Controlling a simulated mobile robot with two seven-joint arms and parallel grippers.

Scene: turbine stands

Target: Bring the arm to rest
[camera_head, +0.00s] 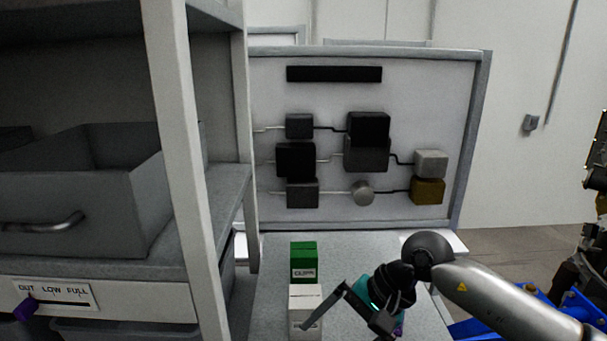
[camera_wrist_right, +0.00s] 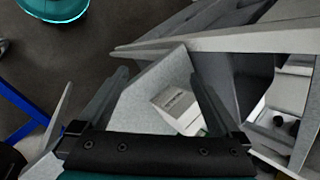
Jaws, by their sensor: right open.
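My right arm (camera_head: 500,298) comes in from the right in the head view and reaches over the grey table (camera_head: 370,255). Its gripper (camera_head: 338,322) is open, with the fingers spread apart. In the wrist view the right gripper (camera_wrist_right: 160,82) shows both fingers, and a white box (camera_wrist_right: 178,104) appears between them, farther off. In the head view this white box (camera_head: 304,297) stands on the table, with one finger passing in front of it. I see nothing held. My left gripper is in neither view.
A green box (camera_head: 303,261) stands behind the white box. A shelf rack (camera_head: 190,150) with a grey bin (camera_head: 90,200) is at the left. A panel (camera_head: 430,100) with dark blocks stands behind the table. Blue-and-dark machinery (camera_head: 590,270) is at the right.

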